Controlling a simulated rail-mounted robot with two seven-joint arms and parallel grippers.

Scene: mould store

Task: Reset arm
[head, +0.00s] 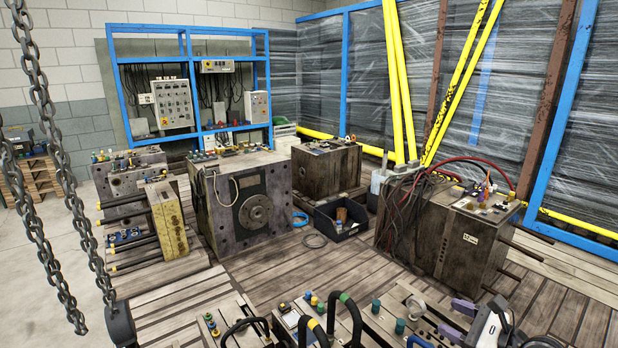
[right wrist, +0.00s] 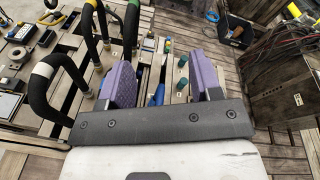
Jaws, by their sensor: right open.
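My left gripper is in neither view.
Hanging chains (head: 45,130) run down the left side. Large mould blocks (head: 245,200) stand on the slatted floor, one with dark hoses (head: 405,215) at the right. A black bin (head: 341,220) sits between. Bare slats (head: 290,265) lie in the middle.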

